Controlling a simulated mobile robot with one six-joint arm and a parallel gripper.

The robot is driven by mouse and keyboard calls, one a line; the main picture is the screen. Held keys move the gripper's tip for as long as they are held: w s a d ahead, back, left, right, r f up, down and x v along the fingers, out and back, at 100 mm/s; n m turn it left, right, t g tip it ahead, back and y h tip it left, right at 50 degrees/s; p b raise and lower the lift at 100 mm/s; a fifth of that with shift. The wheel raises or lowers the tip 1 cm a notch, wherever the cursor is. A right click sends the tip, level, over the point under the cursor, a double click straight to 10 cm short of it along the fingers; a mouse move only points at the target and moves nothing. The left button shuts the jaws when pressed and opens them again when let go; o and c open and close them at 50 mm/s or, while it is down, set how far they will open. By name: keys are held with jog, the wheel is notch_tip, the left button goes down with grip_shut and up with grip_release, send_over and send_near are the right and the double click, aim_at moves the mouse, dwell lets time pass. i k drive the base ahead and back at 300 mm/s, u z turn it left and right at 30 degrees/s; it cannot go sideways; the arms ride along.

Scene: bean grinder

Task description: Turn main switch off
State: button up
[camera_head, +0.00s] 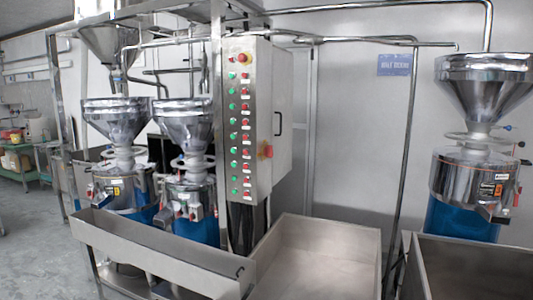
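A grey steel control cabinet (285,110) stands upright near the middle of the view. A red rotary switch on a yellow plate (265,152) is on its right-hand side face, at lower mid-height; it looks like the main switch. It is too small to tell which way the knob is turned. The cabinet's narrow front panel (238,125) has a column of green buttons and a column of red buttons. A red button with a yellow surround (243,58) is at the top of that panel. My gripper is not in view.
Two funnel-topped grinders (119,125) stand left of the cabinet, with a long metal trough (150,250) before them. A large metal bin (325,255) sits in front of the cabinet. Another grinder (480,180) and bin (470,265) are at right. Grey floor (30,240) is clear at left.

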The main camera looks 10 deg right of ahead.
aim_at(268, 151)
jog(key=z, duration=0.15)
jog(key=i, duration=0.9)
jog(key=z, duration=1.15)
jog(key=k, duration=0.65)
jog(key=z, duration=0.15)
